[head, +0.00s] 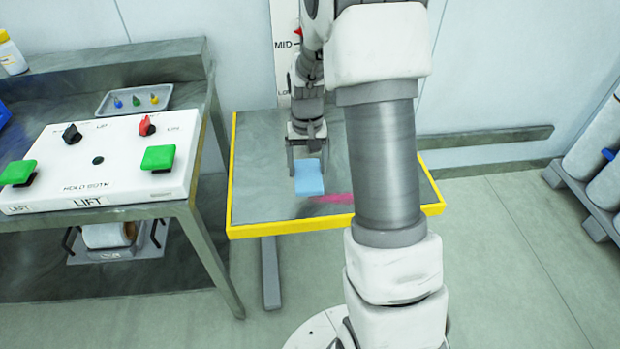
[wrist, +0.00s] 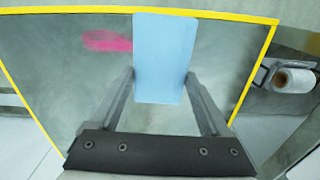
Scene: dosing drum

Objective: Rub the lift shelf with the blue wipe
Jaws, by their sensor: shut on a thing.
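The lift shelf (head: 258,160) is a grey metal plate with a yellow edge, in the middle of the head view. A pink smear (head: 335,198) lies on it near its front edge, partly hidden behind my arm. The smear also shows in the wrist view (wrist: 107,41). My gripper (head: 307,165) is over the shelf and shut on the blue wipe (head: 309,180), a light blue flat piece. In the wrist view the wipe (wrist: 165,55) sticks out past the fingertips, just right of the smear. I cannot tell whether the wipe touches the shelf.
A LIFT control panel (head: 95,165) with green buttons stands on a bench at the left. A small tray (head: 135,99) lies behind it. A paper roll (wrist: 294,80) hangs under the bench. A rack with cylinders (head: 598,150) stands at the right. The floor between is clear.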

